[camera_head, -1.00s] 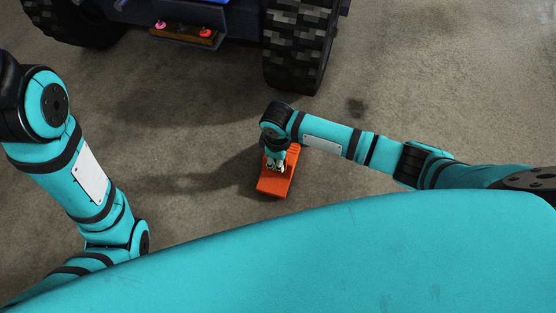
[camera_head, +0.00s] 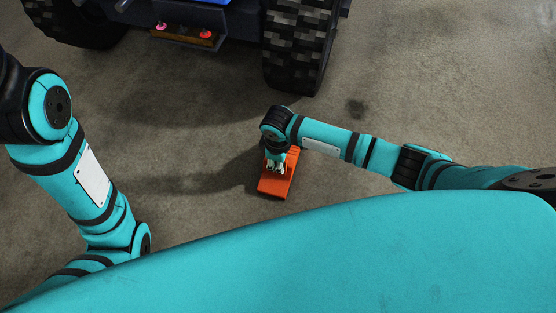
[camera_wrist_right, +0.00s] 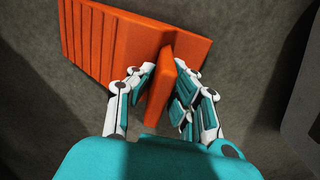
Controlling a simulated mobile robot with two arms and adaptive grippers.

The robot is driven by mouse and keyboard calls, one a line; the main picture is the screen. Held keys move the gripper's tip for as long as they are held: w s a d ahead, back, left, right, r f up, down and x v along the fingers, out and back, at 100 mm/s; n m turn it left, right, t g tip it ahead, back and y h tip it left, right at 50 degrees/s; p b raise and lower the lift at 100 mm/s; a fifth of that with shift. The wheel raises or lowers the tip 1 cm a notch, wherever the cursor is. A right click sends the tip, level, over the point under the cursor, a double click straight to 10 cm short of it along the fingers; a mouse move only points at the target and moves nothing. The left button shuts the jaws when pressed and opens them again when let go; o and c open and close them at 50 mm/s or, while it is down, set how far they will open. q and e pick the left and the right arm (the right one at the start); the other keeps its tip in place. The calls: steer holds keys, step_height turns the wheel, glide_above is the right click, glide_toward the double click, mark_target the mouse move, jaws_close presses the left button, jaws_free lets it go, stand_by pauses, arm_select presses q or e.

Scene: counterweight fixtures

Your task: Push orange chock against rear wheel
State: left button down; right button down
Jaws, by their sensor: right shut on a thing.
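The orange chock (camera_head: 274,186) lies on the floor in the head view, below the right rear wheel (camera_head: 297,48) and apart from it, with bare floor between them. My right gripper (camera_head: 276,168) is over the chock. In the right wrist view, the right gripper (camera_wrist_right: 160,92) is shut on an upright plate of the orange chock (camera_wrist_right: 110,40), with one finger on each side. The chock's ribbed face spreads out beyond the fingers. My left arm is at the left of the head view, but its gripper is out of the picture.
The vehicle (camera_head: 235,20) stands at the top of the head view, with another wheel (camera_head: 75,22) at left. A small bracket (camera_head: 185,37) with a pink and a red knob hangs at its rear. The concrete floor between chock and wheel is clear.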

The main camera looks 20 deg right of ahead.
steer(key=shift+w+d, duration=0.1)
steer(key=c, duration=1.2)
jaws_free()
